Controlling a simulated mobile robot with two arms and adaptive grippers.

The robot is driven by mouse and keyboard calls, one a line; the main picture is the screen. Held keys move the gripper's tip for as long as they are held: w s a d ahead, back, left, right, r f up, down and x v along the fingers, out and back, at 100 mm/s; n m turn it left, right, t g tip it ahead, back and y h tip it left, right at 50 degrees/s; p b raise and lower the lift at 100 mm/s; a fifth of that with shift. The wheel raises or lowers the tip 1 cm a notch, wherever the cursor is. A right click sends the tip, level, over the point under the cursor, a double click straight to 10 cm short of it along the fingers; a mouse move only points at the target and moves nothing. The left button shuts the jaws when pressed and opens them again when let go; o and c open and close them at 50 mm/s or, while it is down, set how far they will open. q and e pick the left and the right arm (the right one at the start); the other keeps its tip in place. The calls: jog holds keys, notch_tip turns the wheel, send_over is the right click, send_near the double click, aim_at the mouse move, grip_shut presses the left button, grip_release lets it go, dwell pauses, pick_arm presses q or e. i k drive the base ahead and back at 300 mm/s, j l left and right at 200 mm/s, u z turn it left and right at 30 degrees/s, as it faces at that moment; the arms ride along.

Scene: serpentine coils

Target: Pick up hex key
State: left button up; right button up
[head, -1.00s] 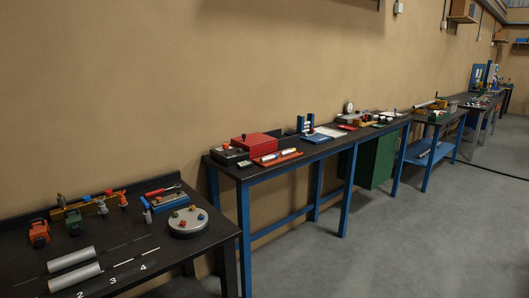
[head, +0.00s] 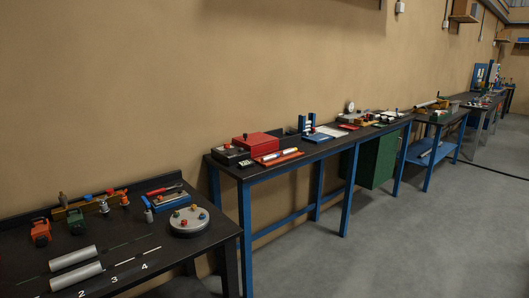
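I cannot pick out a hex key for certain at this distance. The near workbench (head: 200,250) at lower left carries small tools, among them a red-handled tool (head: 164,190) lying near its back edge. Thin rods (head: 137,241) lie near the two grey cylinders (head: 74,270), by painted numbers. Neither of my grippers shows in the head view.
A round grey plate with coloured knobs (head: 189,229) sits at the near bench's right end. A longer blue-legged bench (head: 330,148) holds a red box (head: 255,145) and other items. More benches stand farther right. The grey floor (head: 420,240) at right is clear.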

aim_at(147, 203)
jog(key=i+j+u, duration=0.1)
jog(key=i+u, duration=0.3)
jog(key=i+l+u, duration=0.1)
jog(key=i+u, duration=0.35)
